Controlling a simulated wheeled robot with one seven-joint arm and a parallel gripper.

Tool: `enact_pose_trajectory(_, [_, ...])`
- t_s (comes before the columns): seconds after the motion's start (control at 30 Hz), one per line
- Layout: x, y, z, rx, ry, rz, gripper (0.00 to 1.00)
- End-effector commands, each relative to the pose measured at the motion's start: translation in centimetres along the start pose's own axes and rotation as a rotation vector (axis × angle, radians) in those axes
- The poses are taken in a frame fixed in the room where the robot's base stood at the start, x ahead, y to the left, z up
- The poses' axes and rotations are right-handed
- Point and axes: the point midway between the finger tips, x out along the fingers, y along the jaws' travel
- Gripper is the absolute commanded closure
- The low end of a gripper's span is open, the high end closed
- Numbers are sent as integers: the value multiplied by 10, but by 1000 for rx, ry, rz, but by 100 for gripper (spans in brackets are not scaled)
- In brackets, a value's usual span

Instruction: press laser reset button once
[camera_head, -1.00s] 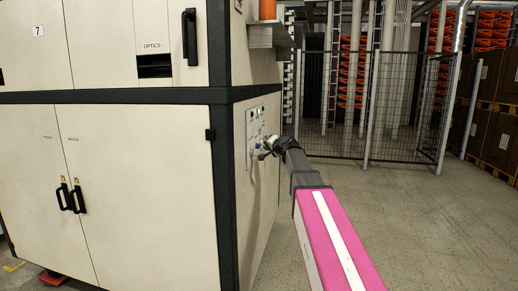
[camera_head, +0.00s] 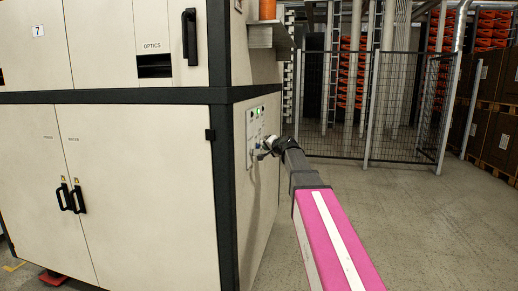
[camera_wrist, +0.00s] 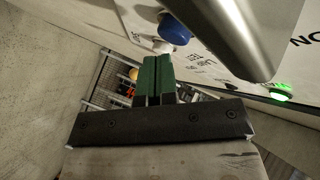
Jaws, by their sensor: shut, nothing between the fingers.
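The control panel (camera_head: 250,124) is on the right side face of the cream cabinet. In the wrist view, a blue button (camera_wrist: 174,29) stands out from the pale panel (camera_wrist: 133,17) just beyond my fingertips. A white part (camera_wrist: 162,46) sits beside the blue button, close to the tips. Contact cannot be told. A green lit button (camera_wrist: 280,92) is farther right. The small panel lettering is tilted and hard to read, so I cannot tell which button is the laser reset. My gripper (camera_wrist: 156,60) is shut and empty; it also shows at the panel in the head view (camera_head: 262,150).
A rounded grey metal part (camera_wrist: 230,32) crosses the upper right of the wrist view, close to the fingers. A shelf (camera_head: 268,36) juts from the cabinet above the panel. A mesh fence (camera_head: 400,110) stands behind. The floor right of the cabinet is clear.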

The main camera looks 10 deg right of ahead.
Motion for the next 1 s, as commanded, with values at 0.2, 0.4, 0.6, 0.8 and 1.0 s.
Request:
enact_pose_trajectory(0.2, [3, -3, 2, 0, 0, 0, 100])
enact_pose_trajectory(0.4, [3, -2, 2, 0, 0, 0, 100])
enact_pose_trajectory(0.6, [4, -3, 3, 0, 0, 0, 100])
enact_pose_trajectory(0.8, [5, -4, 4, 1, 0, 0, 100])
enact_pose_trajectory(1.0, [7, -5, 4, 1, 0, 0, 100])
